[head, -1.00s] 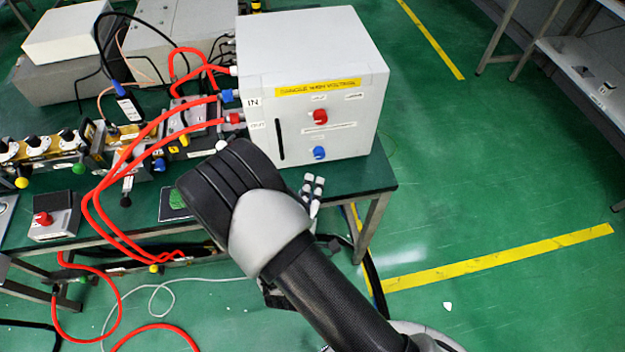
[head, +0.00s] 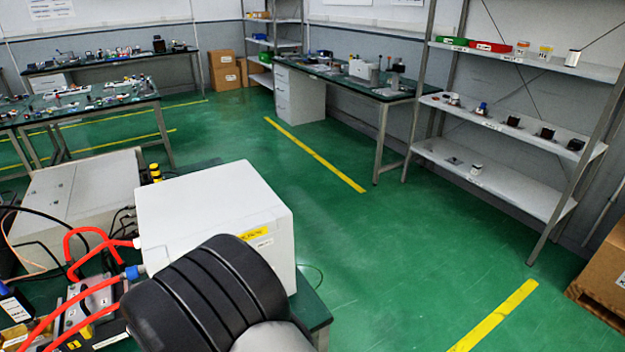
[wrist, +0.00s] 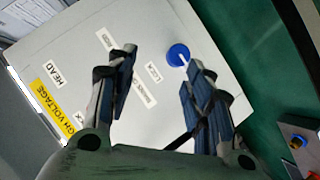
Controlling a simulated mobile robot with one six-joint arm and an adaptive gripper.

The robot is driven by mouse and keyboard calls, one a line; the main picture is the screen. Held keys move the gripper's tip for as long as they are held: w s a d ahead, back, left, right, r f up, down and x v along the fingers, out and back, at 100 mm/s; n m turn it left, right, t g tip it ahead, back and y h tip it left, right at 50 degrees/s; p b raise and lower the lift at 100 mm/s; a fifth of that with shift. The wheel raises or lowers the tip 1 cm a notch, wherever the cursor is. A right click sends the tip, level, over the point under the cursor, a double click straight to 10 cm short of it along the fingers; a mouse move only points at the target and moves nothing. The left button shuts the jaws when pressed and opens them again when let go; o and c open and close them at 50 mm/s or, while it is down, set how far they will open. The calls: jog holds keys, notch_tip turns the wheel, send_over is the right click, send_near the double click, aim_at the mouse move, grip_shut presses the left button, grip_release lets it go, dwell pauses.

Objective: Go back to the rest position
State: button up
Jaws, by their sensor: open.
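My gripper (wrist: 160,62) is open and empty in the wrist view, with its two dark fingers apart. It faces the front panel of the white high-voltage box (wrist: 75,45). A blue knob (wrist: 178,55) on that panel shows close beside the right finger; I cannot tell the gap in depth. In the head view the white box (head: 190,205) stands on the near bench, partly hidden behind my black arm link. My gripper is out of the head view.
Red hoses (head: 85,240) and cables lie left of the box. A shelf rack (head: 500,130) stands at the right, with a cardboard box (head: 605,265) near it. A bench (head: 345,80) stands along the back wall. The green floor (head: 400,240) between is clear.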

jog(key=s+d+r+m+g+y, duration=0.1)
jog(key=d+r+m+g, duration=0.2)
jog(key=d+r, duration=0.4)
jog(key=d+r+m+g+y, duration=0.1)
jog(key=d+r+m+g, duration=0.2)
jog(key=r, duration=0.7)
jog(key=s+d+r+m+g+h, duration=0.1)
jog(key=s+d+r+m+h, duration=0.1)
jog(key=s+d, duration=0.8)
jog(key=s+d+r+m+g+h, duration=0.1)
jog(key=s+d+r+m+h, duration=0.1)
jog(key=s+d, duration=0.7)
jog(key=shift+s+d+r+m+g, duration=0.35)
jog(key=shift+s+r+m, duration=0.45)
jog(key=shift+s, duration=0.15)
jog(key=shift+c, duration=0.2)
